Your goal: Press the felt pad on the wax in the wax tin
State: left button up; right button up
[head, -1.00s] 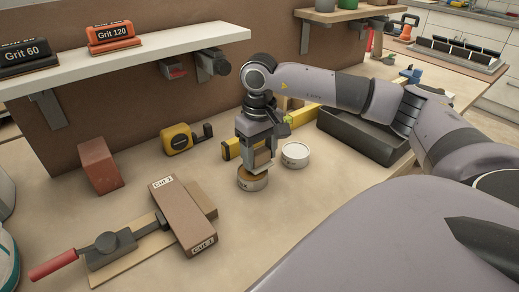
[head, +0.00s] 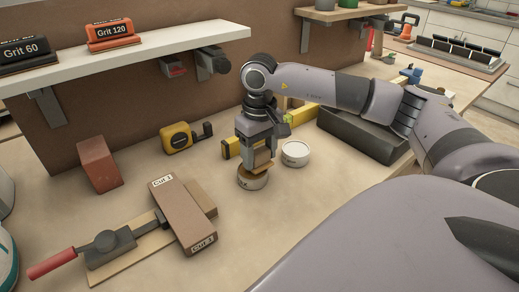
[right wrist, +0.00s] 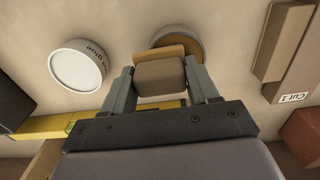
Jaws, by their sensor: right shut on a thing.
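The wax tin (head: 252,181) is a round, open tin with a tan-brown top surface, standing on the bench. My right gripper (head: 259,162) is shut on the felt pad (head: 262,157), a brown block with a lighter tan layer along its lower edge. The pad is slightly tilted, right over the tin. In the right wrist view the pad (right wrist: 160,78) sits between the two fingers and covers part of the tin (right wrist: 190,44). Whether the felt touches the wax cannot be told. My left gripper is not in view.
A white-topped tin (head: 295,153), its label reading "glue" in the wrist view, stands close to the right. A yellow level (head: 231,148) and a dark tray (head: 355,135) lie behind. Wood marked "Cut 1" (head: 183,214) and a red-handled clamp (head: 105,243) lie left.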

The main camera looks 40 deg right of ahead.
dwell(0.4)
jog(key=shift+r+p, duration=2.55)
jog(key=shift+r, duration=0.95)
